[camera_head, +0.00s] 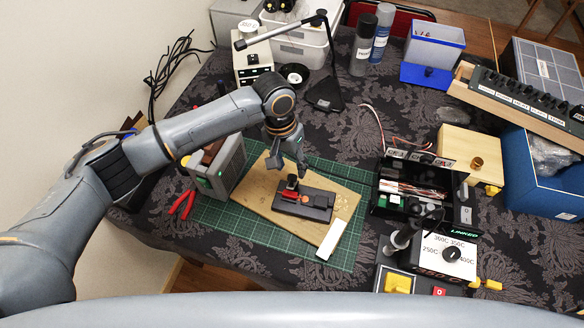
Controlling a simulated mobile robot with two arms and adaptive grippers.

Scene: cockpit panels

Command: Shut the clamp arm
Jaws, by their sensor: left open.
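The clamp (313,204) is a dark grey block with a red part (290,194) at its left end. It lies on a wooden board (263,200) on the green cutting mat (230,222). The red part seems to stand up from the base, but the clamp arm's exact angle is too small to tell. My left gripper (288,170) is open and points down just above the red part, partly hiding the area behind it. I cannot tell if it touches. My right gripper is not in view.
A grey box (222,167) stands left of the board, beside red-handled pliers (182,204). A black open box with wires (415,190) and a dial unit (447,255) stand to the right. A black stand (324,95) is behind. The mat's front is mostly clear.

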